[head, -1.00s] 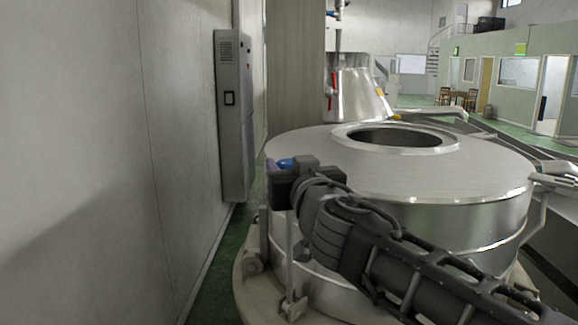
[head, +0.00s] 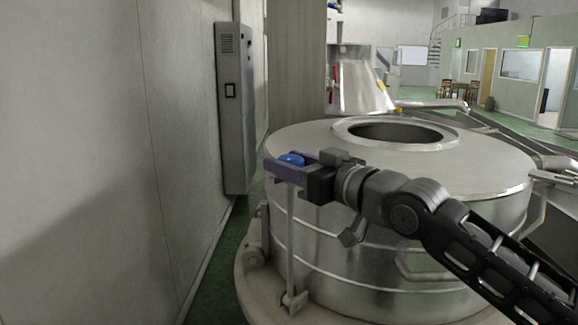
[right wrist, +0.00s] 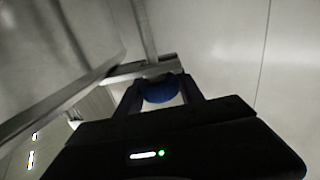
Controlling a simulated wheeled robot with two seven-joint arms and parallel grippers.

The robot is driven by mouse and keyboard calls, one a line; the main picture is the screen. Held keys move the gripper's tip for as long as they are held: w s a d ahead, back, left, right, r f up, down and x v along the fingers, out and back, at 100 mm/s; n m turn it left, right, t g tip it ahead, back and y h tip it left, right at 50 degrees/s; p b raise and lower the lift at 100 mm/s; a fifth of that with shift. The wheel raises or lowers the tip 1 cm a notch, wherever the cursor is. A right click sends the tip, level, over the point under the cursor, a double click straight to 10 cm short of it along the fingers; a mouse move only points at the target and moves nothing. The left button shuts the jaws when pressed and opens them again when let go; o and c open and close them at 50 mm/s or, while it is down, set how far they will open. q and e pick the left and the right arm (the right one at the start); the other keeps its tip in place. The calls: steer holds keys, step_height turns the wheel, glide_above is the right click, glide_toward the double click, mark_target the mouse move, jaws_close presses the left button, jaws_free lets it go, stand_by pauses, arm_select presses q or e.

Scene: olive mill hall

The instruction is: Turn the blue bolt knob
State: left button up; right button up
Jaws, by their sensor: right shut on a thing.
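The blue bolt knob (head: 291,159) shows at the left edge of the round steel vat, at the top of a thin upright rod. My right gripper (head: 288,165) reaches it from the right, with its fingers closed on the knob. In the right wrist view the blue knob (right wrist: 163,90) sits between the two fingers of my right gripper (right wrist: 165,92), in front of a metal bracket. The knob's far side is hidden. My left gripper is not in the head view.
The steel vat (head: 470,175) with a round opening (head: 395,133) in its lid lies under and behind my right arm. A grey wall cabinet (head: 232,110) hangs on the left wall. A strip of green floor (head: 225,250) runs between wall and vat.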

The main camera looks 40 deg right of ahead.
steer(key=n+y+b, duration=0.1)
steer(key=n+y, duration=0.1)
steer(key=y, duration=0.1)
steer(key=shift+f+g+b, duration=0.3)
steer(key=shift+b, duration=0.05)
steer(key=shift+r+n+g+y, duration=0.1)
steer(key=shift+n+g+y, duration=0.4)
steer(key=shift+y, duration=0.4)
steer(key=shift+a+n+y, duration=0.1)
steer(key=shift+n+y, duration=0.5)
steer(key=shift+y, duration=0.1)
steer(key=shift+g+b, duration=0.3)
steer(key=shift+g, duration=0.1)
steer(key=o, duration=1.4)
steer(key=shift+r, duration=0.1)
steer(key=shift+b+v, duration=1.25)
steer(key=shift+v, duration=2.75)
